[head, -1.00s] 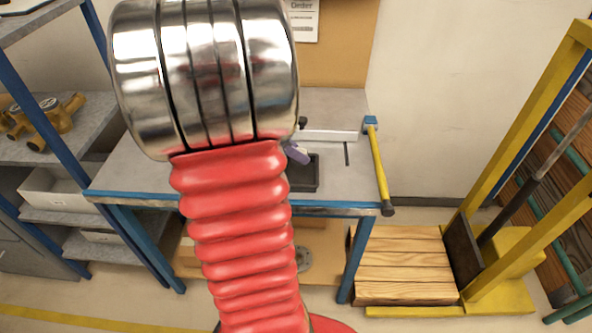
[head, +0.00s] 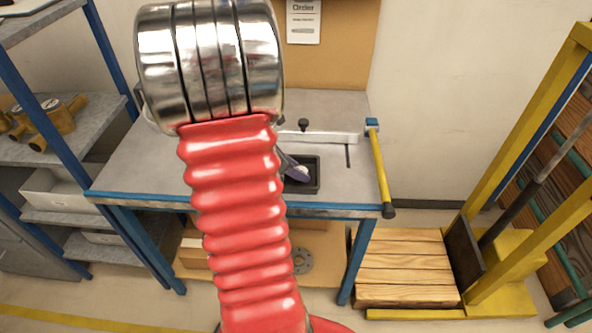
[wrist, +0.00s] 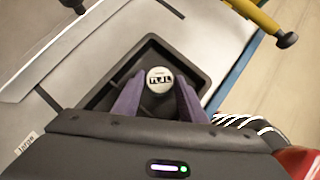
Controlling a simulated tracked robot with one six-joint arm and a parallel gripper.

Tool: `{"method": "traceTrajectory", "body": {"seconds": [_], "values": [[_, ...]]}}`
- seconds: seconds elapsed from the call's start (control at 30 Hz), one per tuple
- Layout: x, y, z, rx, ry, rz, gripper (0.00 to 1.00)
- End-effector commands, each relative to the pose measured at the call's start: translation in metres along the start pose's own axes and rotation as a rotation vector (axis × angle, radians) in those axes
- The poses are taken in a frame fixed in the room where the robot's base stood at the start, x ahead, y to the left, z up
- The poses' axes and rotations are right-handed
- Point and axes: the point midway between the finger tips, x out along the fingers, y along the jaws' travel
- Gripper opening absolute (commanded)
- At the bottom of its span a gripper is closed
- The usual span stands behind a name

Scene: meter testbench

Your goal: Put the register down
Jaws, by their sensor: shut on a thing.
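The register (wrist: 159,80) is a small round piece with a white face and dark marks. It sits between the two purple fingers of my gripper (wrist: 157,98), which is shut on it. In the head view the register (head: 301,173) shows as a pale spot at my gripper (head: 292,167), partly hidden by my arm. Both are over a dark, shallow rectangular tray (head: 317,180) on the grey bench. The tray rim (wrist: 190,52) surrounds the register in the wrist view. I cannot tell whether the register touches the tray floor.
A pale rail (head: 335,137) with a black knob (head: 304,124) lies behind the tray. A yellow bar (head: 380,165) with a black end runs along the bench's right edge. A shelf with brass meters (head: 45,120) stands left. Bare bench top (head: 335,105) shows at the back.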

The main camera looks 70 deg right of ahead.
Motion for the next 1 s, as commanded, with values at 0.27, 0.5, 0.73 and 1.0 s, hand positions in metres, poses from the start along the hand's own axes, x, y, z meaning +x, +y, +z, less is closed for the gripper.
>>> {"method": "traceTrajectory", "body": {"seconds": [0.27,0.5,0.73,1.0], "values": [[0.0009,-0.0001,-0.0003,0.000,0.000,0.000,0.16],[0.0014,-0.0001,-0.0005,0.001,0.000,0.000,0.51],[0.0015,-0.0002,-0.0003,0.001,0.000,0.000,0.57],[-0.0061,0.0005,0.0015,0.002,-0.001,0.002,0.57]]}}
